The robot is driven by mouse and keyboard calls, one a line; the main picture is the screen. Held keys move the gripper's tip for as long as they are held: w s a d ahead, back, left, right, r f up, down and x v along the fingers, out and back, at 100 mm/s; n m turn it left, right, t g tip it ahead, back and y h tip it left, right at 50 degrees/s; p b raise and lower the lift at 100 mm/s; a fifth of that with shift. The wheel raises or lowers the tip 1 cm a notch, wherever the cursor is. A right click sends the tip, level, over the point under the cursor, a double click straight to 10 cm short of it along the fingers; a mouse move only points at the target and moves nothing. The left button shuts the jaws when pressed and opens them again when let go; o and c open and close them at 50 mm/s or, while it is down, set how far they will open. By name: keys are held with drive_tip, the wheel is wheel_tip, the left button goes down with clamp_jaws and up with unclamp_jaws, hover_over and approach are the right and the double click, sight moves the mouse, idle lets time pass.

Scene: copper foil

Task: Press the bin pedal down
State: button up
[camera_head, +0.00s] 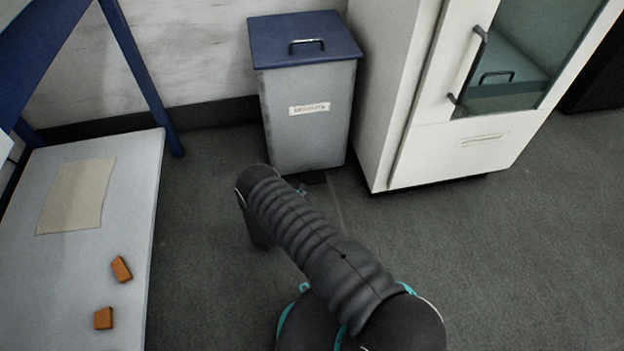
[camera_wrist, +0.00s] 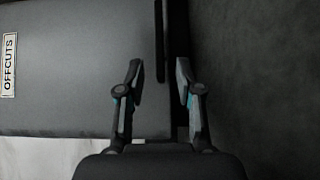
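The bin (camera_head: 308,125) is grey with a blue lid (camera_head: 305,38), which is shut. It stands upright against the wall, and its front fills the left of the wrist view (camera_wrist: 75,75). A dark pedal (camera_head: 314,178) shows low at the bin's front foot. In the wrist view, a narrow black bar (camera_wrist: 159,35) near the bin's bottom edge looks like this pedal. My gripper (camera_wrist: 158,70) is open and empty, with its fingertips on either side of the bar's line. I cannot tell whether it touches the pedal. My wrist mostly hides the gripper in the head view.
A white cabinet (camera_head: 385,95) with a glass door stands close to the bin's right. A pale bench (camera_head: 125,215) with a tan sheet (camera_head: 76,196) and two orange-brown blocks (camera_head: 121,269) is at the left. The floor (camera_head: 530,260) at the right is clear.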

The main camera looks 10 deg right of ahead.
sight(319, 170)
drive_tip(key=x, duration=0.7)
drive_tip(key=shift+w+d, duration=0.3)
clamp_jaws()
